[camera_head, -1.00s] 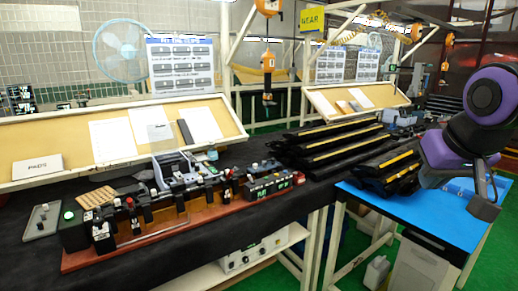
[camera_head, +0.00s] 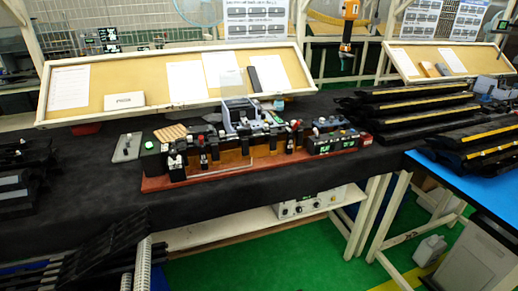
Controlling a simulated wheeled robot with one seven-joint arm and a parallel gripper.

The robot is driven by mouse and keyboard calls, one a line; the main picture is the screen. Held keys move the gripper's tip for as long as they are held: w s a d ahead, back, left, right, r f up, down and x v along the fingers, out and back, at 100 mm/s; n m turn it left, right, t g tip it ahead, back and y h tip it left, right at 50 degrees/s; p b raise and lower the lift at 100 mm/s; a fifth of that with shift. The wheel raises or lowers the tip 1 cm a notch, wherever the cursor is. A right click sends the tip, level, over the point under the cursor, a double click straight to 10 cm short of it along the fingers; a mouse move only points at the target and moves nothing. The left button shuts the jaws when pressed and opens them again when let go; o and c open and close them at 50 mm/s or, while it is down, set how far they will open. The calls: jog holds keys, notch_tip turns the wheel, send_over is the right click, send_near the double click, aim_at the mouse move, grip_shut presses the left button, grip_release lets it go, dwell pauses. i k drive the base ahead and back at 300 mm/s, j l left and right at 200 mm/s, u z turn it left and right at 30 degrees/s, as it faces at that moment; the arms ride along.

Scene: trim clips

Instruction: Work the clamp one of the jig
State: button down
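The jig (camera_head: 250,150) stands on the black-covered table, a long black and brown fixture on a red-brown base (camera_head: 160,183). Several small clamps with levers line it, among them one at its left end (camera_head: 176,160) and one with a red tip nearer the right (camera_head: 293,126). I cannot tell which one is clamp one, nor whether any clamp is open or closed. A box with green lit labels (camera_head: 333,142) sits at the jig's right end. My gripper is not in view.
A tilted board with papers (camera_head: 205,75) stands behind the jig. Stacked black trim parts (camera_head: 410,108) lie at the right, others (camera_head: 95,262) at the lower left. A blue table (camera_head: 455,185) is at the right. Bare black cloth (camera_head: 95,185) lies left of the jig.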

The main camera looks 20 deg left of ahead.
aim_at(201, 138)
jog(key=j+u, duration=0.2)
jog(key=u, duration=0.2)
jog(key=i+j+u, duration=0.15)
jog(key=u, duration=0.2)
jog(key=i+j+u, duration=0.15)
jog(key=u, duration=0.25)
